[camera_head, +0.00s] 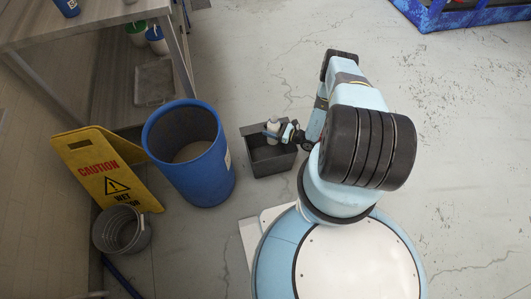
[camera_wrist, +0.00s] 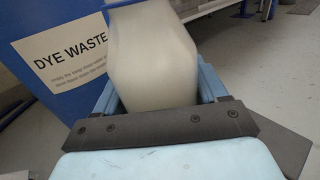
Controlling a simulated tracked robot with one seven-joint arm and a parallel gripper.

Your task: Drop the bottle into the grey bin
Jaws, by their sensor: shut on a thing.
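The bottle is pale and whitish; it fills the middle of the wrist view (camera_wrist: 152,55) and shows small in the head view (camera_head: 273,123). My gripper (camera_head: 275,132) is shut on it, with a blue finger on each side of the bottle in the wrist view (camera_wrist: 155,88). The grey bin (camera_head: 272,170) is a small, open rectangular box on the floor, left of my arm in the head view. My gripper and the bottle appear over the bin's far part in that view. Their height above it is hard to tell.
A large blue drum (camera_head: 208,175) stands just left of the bin; its label reads "DYE WASTE" in the wrist view (camera_wrist: 70,55). A yellow caution sign (camera_head: 105,170) and a round grey bucket (camera_head: 122,230) are further left. Open floor lies to the right.

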